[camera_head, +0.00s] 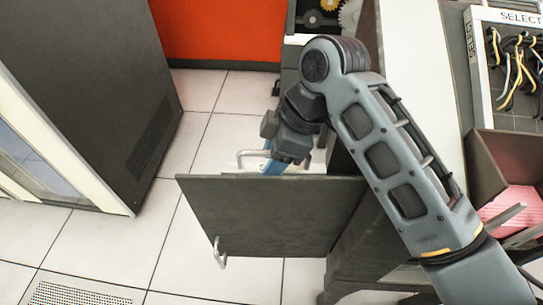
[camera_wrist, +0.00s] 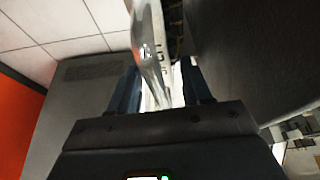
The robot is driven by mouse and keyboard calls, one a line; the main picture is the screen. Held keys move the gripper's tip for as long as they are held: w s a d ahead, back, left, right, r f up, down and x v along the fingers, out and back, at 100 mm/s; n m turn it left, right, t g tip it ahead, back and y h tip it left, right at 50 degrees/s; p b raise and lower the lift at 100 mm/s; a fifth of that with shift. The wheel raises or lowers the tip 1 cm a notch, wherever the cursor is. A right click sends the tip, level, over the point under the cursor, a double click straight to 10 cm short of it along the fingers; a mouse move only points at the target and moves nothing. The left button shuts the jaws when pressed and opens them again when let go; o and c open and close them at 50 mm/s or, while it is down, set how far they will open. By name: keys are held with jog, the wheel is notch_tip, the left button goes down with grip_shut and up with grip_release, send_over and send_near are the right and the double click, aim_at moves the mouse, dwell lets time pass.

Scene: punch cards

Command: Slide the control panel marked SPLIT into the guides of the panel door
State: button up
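The control panel's white face (camera_wrist: 170,68) shows in the wrist view at a steep angle, with a few dark letters that look like the end of SPLIT. Its silver handle (camera_wrist: 150,45) runs down between my blue fingers. My gripper (camera_wrist: 162,95) seems shut on this handle, though the contact itself is partly hidden. In the head view my gripper (camera_head: 268,158) points down behind the dark panel door (camera_head: 270,215), by a pale handle (camera_head: 240,156). Most of the control panel is hidden there by the door. The door's guides are not clearly visible.
A dark cabinet (camera_head: 115,90) stands at left. An orange wall (camera_head: 215,30) is behind. At right are a white top (camera_head: 425,75), a panel marked SELECT (camera_head: 505,18) with wires and a bin of pink cards (camera_head: 512,202). Tiled floor lies open between cabinet and door.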

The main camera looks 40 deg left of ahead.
jog(key=shift+o, duration=0.4)
jog(key=shift+f, duration=0.2)
jog(key=shift+v, duration=4)
jog(key=shift+a, duration=0.1)
